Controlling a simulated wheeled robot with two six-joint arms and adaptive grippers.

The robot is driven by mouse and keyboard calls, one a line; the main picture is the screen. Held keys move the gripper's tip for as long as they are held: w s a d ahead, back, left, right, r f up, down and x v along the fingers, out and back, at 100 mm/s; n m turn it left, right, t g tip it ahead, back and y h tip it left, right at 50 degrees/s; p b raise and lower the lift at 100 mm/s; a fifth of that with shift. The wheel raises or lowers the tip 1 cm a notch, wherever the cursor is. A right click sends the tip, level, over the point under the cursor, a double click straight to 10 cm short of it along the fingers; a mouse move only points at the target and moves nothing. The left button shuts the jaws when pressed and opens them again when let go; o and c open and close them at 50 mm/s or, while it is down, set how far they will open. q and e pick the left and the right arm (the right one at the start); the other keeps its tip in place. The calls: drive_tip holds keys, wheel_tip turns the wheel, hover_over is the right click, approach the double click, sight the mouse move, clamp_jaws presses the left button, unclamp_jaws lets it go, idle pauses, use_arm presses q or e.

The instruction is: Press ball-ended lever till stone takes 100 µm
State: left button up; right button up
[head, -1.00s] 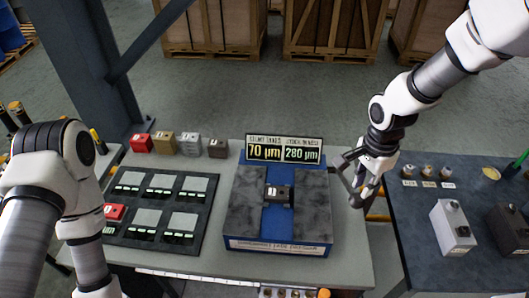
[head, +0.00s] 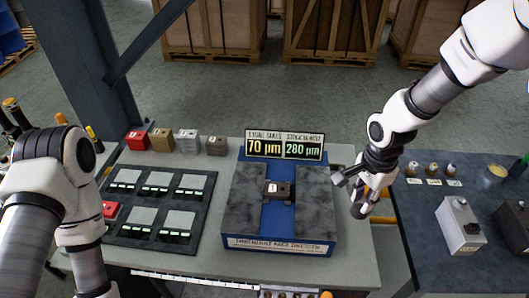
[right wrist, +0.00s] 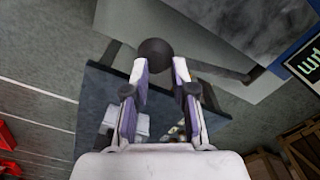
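The blue and dark-grey stone machine (head: 240,210) stands on the bench with a dark block (head: 278,190) in its middle. Its display (head: 285,147) reads 70 µm on the left and 280 µm on the right. My right gripper (head: 350,196) is at the machine's right side, fingers apart. In the right wrist view, the lever's dark ball (right wrist: 155,53) lies at the open fingertips of that gripper (right wrist: 160,70); its dark rod runs right toward the machine. I cannot tell whether a finger touches it. My left arm is at the left; its gripper is not visible.
A dark tray (head: 158,205) with several grey pads lies left of the machine. Several small coloured blocks (head: 188,141) stand behind it. A dark side table (head: 425,225) at right holds a light grey box (head: 460,225) and small knobs. Wooden crates stand behind.

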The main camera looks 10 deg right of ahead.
drive_tip(key=shift+s+a+f+b, duration=0.1)
drive_tip(key=shift+s+f+b, duration=0.25)
drive_tip(key=shift+f+b, duration=0.45)
drive_tip(key=shift+s+a+f+b, duration=0.1)
drive_tip(key=shift+s+f+b, duration=0.35)
drive_tip(key=shift+f, duration=0.45)
drive_tip(key=w+r+p, duration=0.3)
drive_tip(key=r+p, duration=0.8)
drive_tip(key=r, duration=0.1)
drive_tip(key=shift+d+r, duration=0.2)
drive_tip(key=shift+d, duration=0.15)
